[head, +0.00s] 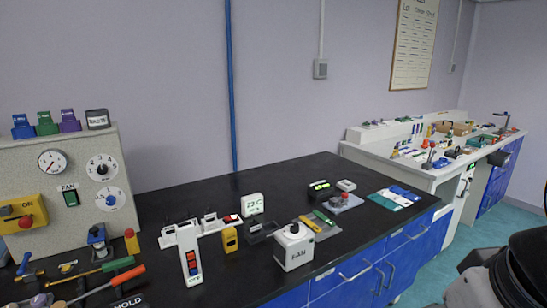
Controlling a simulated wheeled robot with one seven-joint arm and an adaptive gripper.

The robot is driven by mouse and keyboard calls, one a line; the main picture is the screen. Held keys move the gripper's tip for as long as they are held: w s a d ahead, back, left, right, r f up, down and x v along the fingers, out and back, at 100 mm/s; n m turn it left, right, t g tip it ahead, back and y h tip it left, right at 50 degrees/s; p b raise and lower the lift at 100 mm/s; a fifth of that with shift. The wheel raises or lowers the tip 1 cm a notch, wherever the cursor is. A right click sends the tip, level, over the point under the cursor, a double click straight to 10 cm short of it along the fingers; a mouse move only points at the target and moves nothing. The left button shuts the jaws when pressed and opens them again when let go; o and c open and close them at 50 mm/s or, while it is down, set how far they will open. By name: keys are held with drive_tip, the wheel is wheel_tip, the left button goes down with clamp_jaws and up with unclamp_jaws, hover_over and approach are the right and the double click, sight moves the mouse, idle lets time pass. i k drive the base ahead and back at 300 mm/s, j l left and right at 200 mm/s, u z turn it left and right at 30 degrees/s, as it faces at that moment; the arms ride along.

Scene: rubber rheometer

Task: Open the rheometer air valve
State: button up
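I cannot pick out the rheometer air valve for certain. A grey panel (75,152) on the left carries a round pressure-type gauge (52,162), two white dials (102,167) and a green FAN switch (70,197). A yellow box (22,214) with a red button and an ON label is on the panel's left side. A small blue fitting (97,240) stands in front of the panel, and a small yellow part (67,266) is near it. My gripper is not in view. Dark, rounded parts at the lower right look like my own arm, away from the panel.
The black bench (165,195) holds a white box with a dark knob (293,246), a white switch unit (189,254), a yellow meter (230,239) and hand tools (108,270) at the front left. A white bench (385,152) is crowded at right. Floor shows between benches and dark parts.

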sight(24, 267)
drive_tip(key=u, duration=1.65)
drive_tip(key=i+j+z, duration=0.1)
drive_tip(key=j, duration=0.25)
drive_tip(key=i+j, duration=0.25)
drive_tip(key=j, duration=0.15)
drive_tip(key=i+j+z, duration=0.15)
drive_tip(key=j, duration=0.25)
drive_tip(key=i+j+z, duration=0.1)
drive_tip(key=j, duration=0.25)
drive_tip(key=i+j, duration=0.2)
drive_tip(key=j, duration=0.25)
drive_tip(key=i+j+z, duration=0.15)
drive_tip(key=j, duration=0.25)
drive_tip(key=i+j+z, duration=0.1)
drive_tip(key=j, duration=0.75)
drive_tip(key=i+z, duration=0.05)
drive_tip(key=i, duration=0.05)
